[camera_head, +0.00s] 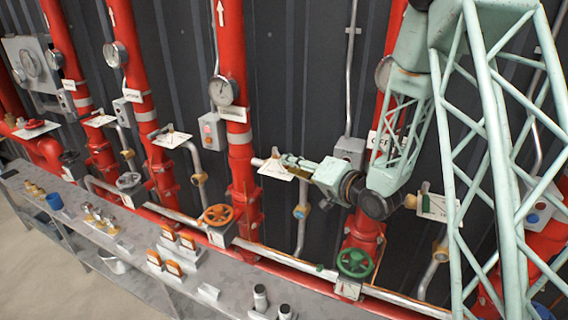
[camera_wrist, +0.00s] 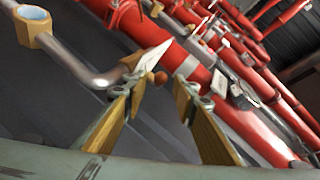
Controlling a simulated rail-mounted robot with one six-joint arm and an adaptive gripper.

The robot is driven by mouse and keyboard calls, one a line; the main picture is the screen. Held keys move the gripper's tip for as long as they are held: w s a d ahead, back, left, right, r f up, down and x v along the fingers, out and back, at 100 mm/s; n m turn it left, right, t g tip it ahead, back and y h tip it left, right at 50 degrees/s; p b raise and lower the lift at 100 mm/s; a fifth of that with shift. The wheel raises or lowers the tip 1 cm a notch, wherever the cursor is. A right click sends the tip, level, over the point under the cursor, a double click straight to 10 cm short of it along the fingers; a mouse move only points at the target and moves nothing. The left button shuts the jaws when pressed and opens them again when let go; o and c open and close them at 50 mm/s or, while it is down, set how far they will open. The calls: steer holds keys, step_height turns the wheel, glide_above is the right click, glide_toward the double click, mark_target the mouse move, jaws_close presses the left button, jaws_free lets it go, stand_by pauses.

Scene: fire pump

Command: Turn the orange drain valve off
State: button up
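The orange handwheel valve (camera_head: 217,215) sits low on the pipework, left of centre in the head view. My gripper (camera_head: 284,160) is above and to the right of it, apart from it, beside a white tag (camera_head: 275,170) on a red pipe. In the wrist view my gripper (camera_wrist: 157,95) is open, its two yellow-padded fingers spread with nothing held between them. Ahead of the fingertips are a pale pointed plate (camera_wrist: 152,60) and a small brown-orange knob (camera_wrist: 161,77). I cannot tell whether the fingers touch them. The orange handwheel is not recognisable in the wrist view.
A green handwheel (camera_head: 355,263) is at lower right and a grey handwheel (camera_head: 129,182) at left. Red vertical pipes (camera_head: 240,150) with gauges stand along the dark wall. A grey bench (camera_head: 130,245) with several small fittings runs in front. A bent grey pipe (camera_wrist: 75,65) is left of my fingers.

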steer(key=shift+x, duration=2.05)
steer(key=shift+c, duration=0.6)
jaws_close()
